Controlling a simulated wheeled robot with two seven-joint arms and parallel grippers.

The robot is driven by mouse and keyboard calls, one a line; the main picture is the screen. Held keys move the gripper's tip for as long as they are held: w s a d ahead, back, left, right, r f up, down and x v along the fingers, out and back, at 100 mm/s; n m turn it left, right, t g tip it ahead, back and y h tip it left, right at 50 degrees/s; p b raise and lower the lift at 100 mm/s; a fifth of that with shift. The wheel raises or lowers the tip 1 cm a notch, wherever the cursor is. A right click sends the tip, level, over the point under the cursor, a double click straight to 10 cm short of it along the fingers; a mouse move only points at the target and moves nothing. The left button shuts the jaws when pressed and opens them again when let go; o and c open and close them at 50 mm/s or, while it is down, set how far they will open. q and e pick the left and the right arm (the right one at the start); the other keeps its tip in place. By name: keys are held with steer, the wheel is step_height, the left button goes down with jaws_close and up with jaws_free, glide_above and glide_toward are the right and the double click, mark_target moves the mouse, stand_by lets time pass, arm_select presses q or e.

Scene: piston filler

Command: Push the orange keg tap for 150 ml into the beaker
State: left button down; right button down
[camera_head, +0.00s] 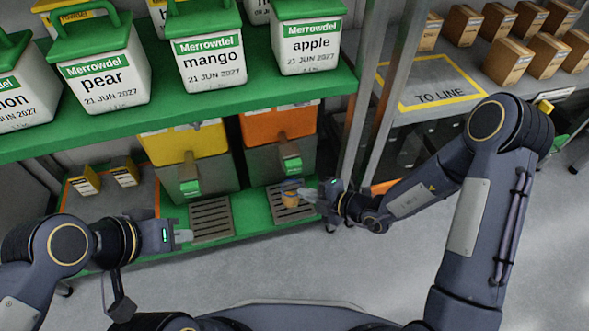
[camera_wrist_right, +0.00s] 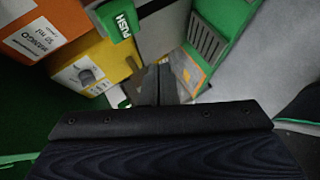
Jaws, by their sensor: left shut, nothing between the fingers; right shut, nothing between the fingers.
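The orange keg (camera_head: 279,124) stands on the lower green shelf, right of a yellow keg, and also shows in the right wrist view (camera_wrist_right: 45,18). Its green tap (camera_head: 291,161) is on its front; in the right wrist view a green tap (camera_wrist_right: 117,20) reads PUSH. The beaker (camera_head: 290,199) stands below that tap on a slotted drip tray and holds some orange liquid; its level is too small to read. My right gripper (camera_head: 309,194) is shut and empty, just right of the beaker and below the tap; contact cannot be told. My left gripper (camera_head: 184,237) is shut and empty, left of the yellow keg's tray.
The yellow keg (camera_head: 184,142) has its own green tap (camera_head: 189,181) and drip tray (camera_head: 211,219). Labelled white containers stand on the green shelf (camera_head: 210,104) above. A metal post (camera_head: 380,85) stands right of the kegs. The floor (camera_head: 330,262) in front is clear.

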stand_by(0.7)
steer(key=s+d+r+n+g+y, duration=0.15)
steer(key=s+r+n, duration=0.35)
steer(key=r+n, duration=0.6)
steer(key=s+d+r+n+g, duration=0.25)
steer(key=s+r+n, duration=0.25)
steer(key=r+n, duration=0.65)
steer(key=s+d+f+n+t+h, duration=0.2)
steer(key=s+d+n+h, duration=0.6)
steer(key=n, duration=1.4)
steer(key=s+d+t, duration=0.1)
steer(key=s+d, duration=0.3)
steer(key=d, duration=0.3)
steer(key=shift+s+h, duration=0.15)
steer(key=shift+h, duration=0.2)
steer(key=shift+d, duration=0.1)
